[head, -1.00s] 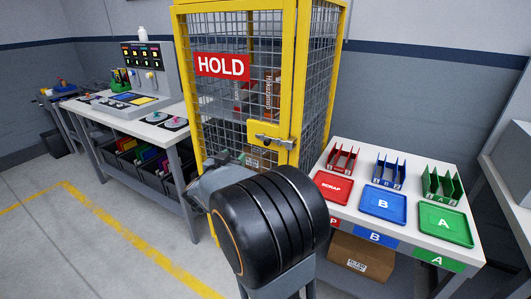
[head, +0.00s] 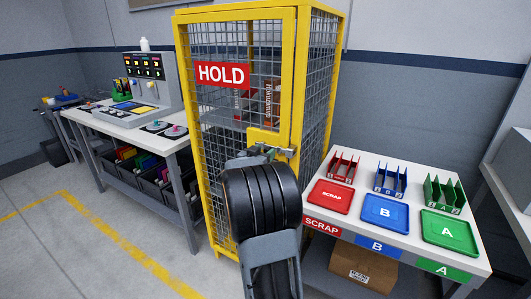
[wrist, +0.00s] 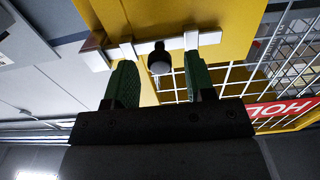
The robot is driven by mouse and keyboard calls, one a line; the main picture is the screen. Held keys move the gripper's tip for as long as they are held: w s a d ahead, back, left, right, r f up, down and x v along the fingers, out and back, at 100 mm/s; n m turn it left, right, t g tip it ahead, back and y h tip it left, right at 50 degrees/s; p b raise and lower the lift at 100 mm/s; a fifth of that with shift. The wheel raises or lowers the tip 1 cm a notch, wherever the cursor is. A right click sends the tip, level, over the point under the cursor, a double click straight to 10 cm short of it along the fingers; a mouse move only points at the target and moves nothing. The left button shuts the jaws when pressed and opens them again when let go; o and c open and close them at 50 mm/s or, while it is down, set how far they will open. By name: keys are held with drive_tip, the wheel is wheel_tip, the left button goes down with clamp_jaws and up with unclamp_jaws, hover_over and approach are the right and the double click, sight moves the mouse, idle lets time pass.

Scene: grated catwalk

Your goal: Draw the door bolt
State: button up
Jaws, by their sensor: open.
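The door bolt is a silver bar on a yellow plate on the cage door; its right end (head: 285,152) shows beside my gripper (head: 262,150), which hides most of it. In the wrist view the bolt bar (wrist: 176,43) runs across the yellow plate through light brackets, with a black knob (wrist: 160,60) standing out from it. My gripper (wrist: 160,82) is open, with one green finger on each side of the knob. Gaps show between the knob and both fingers. I cannot tell how deep the knob sits between the fingertips.
The yellow mesh cage (head: 294,80) carries a red HOLD sign (head: 223,75). A table (head: 470,262) with SCRAP, B and A trays stands to the right. A workbench (head: 187,150) with a control panel stands to the left. Floor at the lower left is clear.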

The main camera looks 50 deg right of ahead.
drive_tip(key=shift+w+d, duration=0.15)
drive_tip(key=shift+d, duration=0.5)
